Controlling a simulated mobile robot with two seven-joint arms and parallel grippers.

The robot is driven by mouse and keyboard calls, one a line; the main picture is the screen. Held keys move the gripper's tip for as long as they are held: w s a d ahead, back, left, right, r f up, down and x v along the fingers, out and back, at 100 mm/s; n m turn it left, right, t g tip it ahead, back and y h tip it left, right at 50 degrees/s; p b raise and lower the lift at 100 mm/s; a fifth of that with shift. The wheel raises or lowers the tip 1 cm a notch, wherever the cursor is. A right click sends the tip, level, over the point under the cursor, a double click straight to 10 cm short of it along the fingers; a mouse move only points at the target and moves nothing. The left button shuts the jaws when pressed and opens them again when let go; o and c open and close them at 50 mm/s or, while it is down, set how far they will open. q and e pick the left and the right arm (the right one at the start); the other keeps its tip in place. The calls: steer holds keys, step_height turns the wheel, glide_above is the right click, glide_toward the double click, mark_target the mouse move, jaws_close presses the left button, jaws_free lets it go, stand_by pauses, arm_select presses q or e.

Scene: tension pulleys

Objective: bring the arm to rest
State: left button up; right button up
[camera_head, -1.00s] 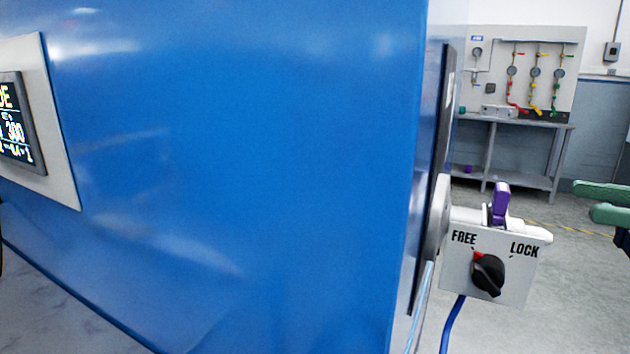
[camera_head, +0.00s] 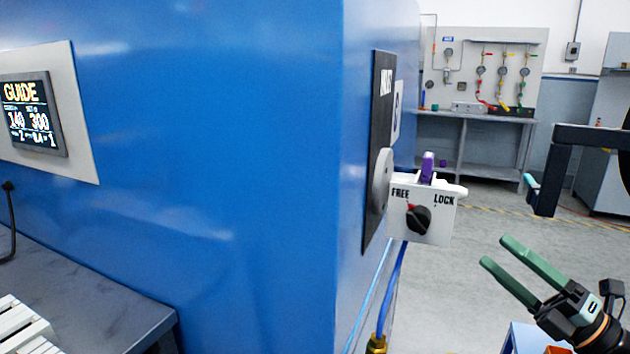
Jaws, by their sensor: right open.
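My right gripper (camera_head: 508,262) is at the lower right in the head view, with two green fingers spread apart and nothing between them. It points up and left, toward the blue machine, and is clear of everything around it. The white switch box (camera_head: 432,228) on the machine's right side carries a black knob (camera_head: 419,219) with a red mark toward FREE. A purple part (camera_head: 428,167) stands on top of the box. The gripper is below and to the right of the box. My left gripper is not in view.
The large blue machine (camera_head: 220,150) fills the left and middle, with a GUIDE display (camera_head: 31,113) at far left. A blue hose (camera_head: 393,290) hangs below the box. A grey bench (camera_head: 465,117) with a gauge panel stands behind. Floor right of the box is open.

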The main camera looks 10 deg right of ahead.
steer(key=s+a+f+m+g+h, duration=0.1)
steer(key=a+f+m+h, duration=0.2)
steer(key=f+m+h, duration=0.6)
steer(key=s+a+f+m+g+h, duration=0.1)
steer(key=a+f+m+h, duration=0.1)
steer(key=f+m, duration=1.15)
steer(key=s+a+f+m+g+y, duration=0.15)
steer(key=s+a+f+g, duration=0.25)
steer(key=s+a+f, duration=0.4)
steer(key=s+a+f+m+g+h, duration=0.1)
steer(key=s+a+f+m+g, duration=0.15)
steer(key=s+a+f, duration=0.6)
arm_select(q)
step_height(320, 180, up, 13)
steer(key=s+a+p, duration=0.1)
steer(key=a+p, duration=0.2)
steer(key=p, duration=1.4)
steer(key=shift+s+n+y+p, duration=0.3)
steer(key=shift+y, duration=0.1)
arm_select(e)
steer(key=w+d+r, duration=0.1)
steer(key=d+r, duration=0.2)
steer(key=r, duration=0.7)
steer(key=shift+w+d+r+m+g, duration=0.15)
steer(key=shift+w+m+g, duration=0.05)
steer(key=shift+m+g, duration=0.2)
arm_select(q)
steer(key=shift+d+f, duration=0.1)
arm_select(e)
steer(key=shift+c, duration=0.2)
